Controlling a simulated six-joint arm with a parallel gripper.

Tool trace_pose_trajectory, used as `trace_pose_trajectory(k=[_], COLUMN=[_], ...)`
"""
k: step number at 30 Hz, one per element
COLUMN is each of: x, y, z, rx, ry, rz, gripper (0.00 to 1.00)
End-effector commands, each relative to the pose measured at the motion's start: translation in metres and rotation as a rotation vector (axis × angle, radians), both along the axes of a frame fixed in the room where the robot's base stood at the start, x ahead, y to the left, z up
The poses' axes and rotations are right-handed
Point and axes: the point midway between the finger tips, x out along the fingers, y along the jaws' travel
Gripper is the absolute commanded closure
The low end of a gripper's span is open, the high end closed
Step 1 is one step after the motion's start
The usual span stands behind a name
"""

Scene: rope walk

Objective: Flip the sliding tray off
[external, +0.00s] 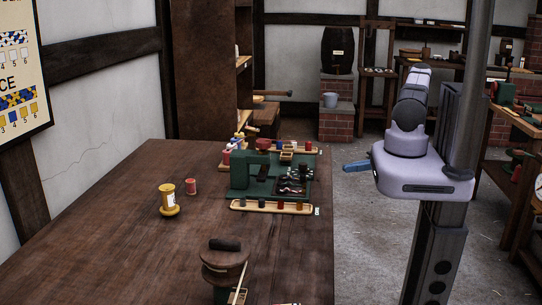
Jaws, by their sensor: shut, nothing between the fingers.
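A green machine (240,174) stands on the wooden table with a dark, slotted bed (292,183) holding small shiny parts. I cannot tell for sure which part is the sliding tray, or whether it is on or off. A shallow wooden tray (240,207) with several coloured pieces lies along the machine's front. My gripper (350,167) is in the external view, right of the table edge, its blue fingers pointing left toward the machine. It is shut and empty, clear of the machine.
A yellow spool (167,200) and a small red spool (191,186) stand left of the machine. A round wooden block (224,266) stands near the table's front. Another long tray (305,151) lies behind the machine. The table's left part is clear. A barrel (338,50) stands on brickwork behind.

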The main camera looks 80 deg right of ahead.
Motion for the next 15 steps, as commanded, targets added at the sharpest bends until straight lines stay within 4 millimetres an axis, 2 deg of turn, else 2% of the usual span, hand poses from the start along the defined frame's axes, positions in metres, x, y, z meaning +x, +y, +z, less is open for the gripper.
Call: trace_pose_trajectory(k=[8, 15], x=[0.012, 0.042], y=[0.007, 0.024], z=[0.001, 0.002], rx=[0.002, 0.005], ry=[0.0, 0.002], rz=[0.005, 0.01], gripper=[1.0, 1.0])
